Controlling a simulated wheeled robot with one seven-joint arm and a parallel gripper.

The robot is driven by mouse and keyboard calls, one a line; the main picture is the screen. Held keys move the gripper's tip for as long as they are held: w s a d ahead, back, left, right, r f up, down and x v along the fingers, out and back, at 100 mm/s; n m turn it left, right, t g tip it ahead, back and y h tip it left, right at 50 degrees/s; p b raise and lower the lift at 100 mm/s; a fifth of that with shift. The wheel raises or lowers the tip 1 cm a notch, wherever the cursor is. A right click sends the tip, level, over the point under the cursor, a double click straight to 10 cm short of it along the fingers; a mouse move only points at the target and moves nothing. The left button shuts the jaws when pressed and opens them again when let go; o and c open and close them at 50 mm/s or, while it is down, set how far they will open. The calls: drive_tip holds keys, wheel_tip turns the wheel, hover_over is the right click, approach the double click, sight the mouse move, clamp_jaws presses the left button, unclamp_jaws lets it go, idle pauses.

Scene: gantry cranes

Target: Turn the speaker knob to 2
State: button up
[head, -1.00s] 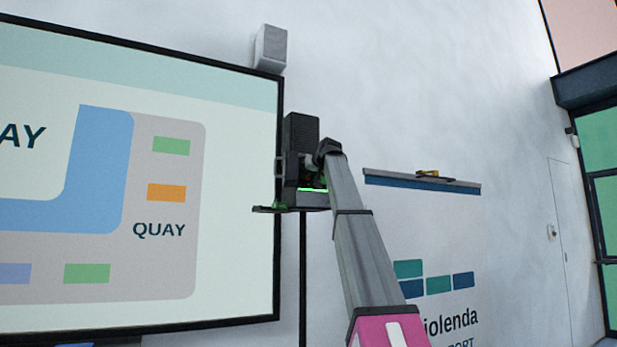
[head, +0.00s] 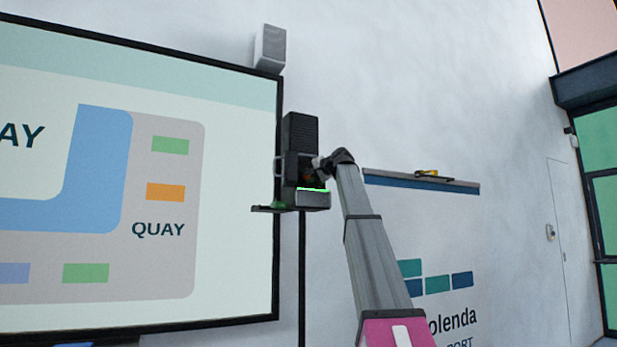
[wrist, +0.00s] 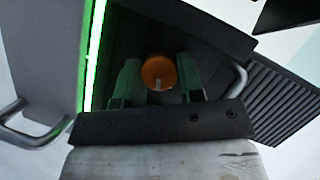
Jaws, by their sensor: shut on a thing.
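The speaker (head: 301,132) is a dark box with a ribbed upper part and a lit green strip, on a thin stand beside the screen. Its ribbed part also shows at the right of the wrist view (wrist: 285,103). The round orange knob (wrist: 158,70) sits in a dark recess and has a white mark on its lower edge in that view. My gripper (wrist: 157,83) is shut on the knob, with one finger on each side. In the head view the gripper (head: 314,170) reaches into the speaker from the right. No scale numbers are readable.
A wire handle (wrist: 30,130) stands out from the speaker's side, and a small shelf (head: 268,209) lies below it. The large screen (head: 240,200) is close on the left. A wall ledge (head: 420,182) with a yellow item is on the right.

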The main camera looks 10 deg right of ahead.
drive_tip(key=m+y, duration=0.1)
drive_tip(key=m, duration=0.1)
drive_tip(key=m+t, duration=0.1)
drive_tip(key=m, duration=0.1)
drive_tip(key=shift+f+y, duration=0.15)
drive_tip(key=shift+y, duration=0.25)
idle(0.4)
drive_tip(key=o, duration=0.9)
drive_tip(key=shift+d, duration=0.1)
drive_tip(key=v, duration=1)
drive_tip(key=shift+s+d, duration=0.25)
drive_tip(key=shift+s, duration=0.05)
drive_tip(key=shift+f, duration=0.1)
